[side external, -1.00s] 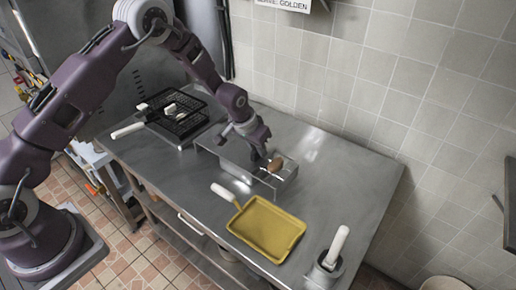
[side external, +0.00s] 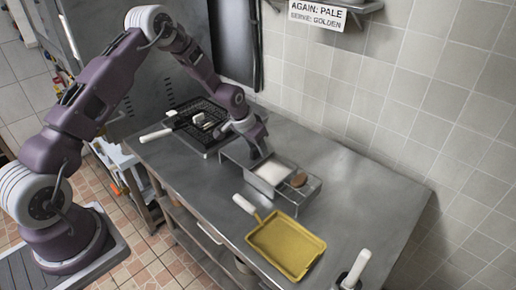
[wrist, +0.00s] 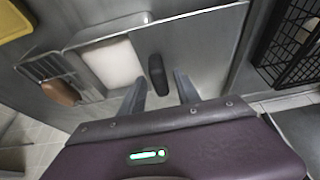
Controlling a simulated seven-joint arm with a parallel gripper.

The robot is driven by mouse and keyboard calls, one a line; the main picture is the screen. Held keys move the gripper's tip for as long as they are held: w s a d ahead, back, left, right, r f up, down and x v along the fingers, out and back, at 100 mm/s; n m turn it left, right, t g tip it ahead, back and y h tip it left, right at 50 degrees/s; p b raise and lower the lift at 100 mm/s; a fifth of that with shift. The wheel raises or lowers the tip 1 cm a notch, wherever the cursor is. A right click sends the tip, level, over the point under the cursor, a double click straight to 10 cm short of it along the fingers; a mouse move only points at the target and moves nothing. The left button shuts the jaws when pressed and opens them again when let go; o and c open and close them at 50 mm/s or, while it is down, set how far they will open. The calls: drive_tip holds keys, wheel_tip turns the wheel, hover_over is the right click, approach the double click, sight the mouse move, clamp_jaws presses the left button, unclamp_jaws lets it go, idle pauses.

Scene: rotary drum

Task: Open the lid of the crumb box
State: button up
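The crumb box (side external: 308,192) is a long metal box on the steel counter. Its metal lid (wrist: 200,45) lies over one end and carries a dark upright handle (wrist: 157,75). Next to the lid, an opening shows a pale white filling (wrist: 112,63), also visible in the side view (side external: 272,172). My gripper (wrist: 159,77) is over the lid with its fingers spread. The handle stands between the fingers with a visible gap on each side. In the side view the fingertips and handle are mostly hidden by my wrist.
A brown oval piece (side external: 298,180) lies on a small wire rack (wrist: 50,68) at the box's far end. A yellow tray (side external: 286,246) with a white handle lies in front. A black basket (side external: 206,118) stands left. A white-handled tool (side external: 355,268) stands front right.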

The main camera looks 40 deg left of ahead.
drive_tip(key=v, duration=0.7)
drive_tip(key=shift+r, duration=0.15)
drive_tip(key=s+d+r, duration=0.2)
drive_tip(key=s+r, duration=0.4)
drive_tip(key=r, duration=0.3)
drive_tip(key=s+d+r, duration=0.3)
drive_tip(key=s+r, duration=0.3)
drive_tip(key=r, duration=0.3)
drive_tip(key=s+d+r, duration=0.2)
drive_tip(key=s, duration=1)
drive_tip(key=s+d+r+t, duration=0.1)
drive_tip(key=s+d+r, duration=0.1)
drive_tip(key=s, duration=0.9)
drive_tip(key=shift+s+d+r, duration=0.15)
drive_tip(key=shift+s+r, duration=0.2)
drive_tip(key=shift+s, duration=0.05)
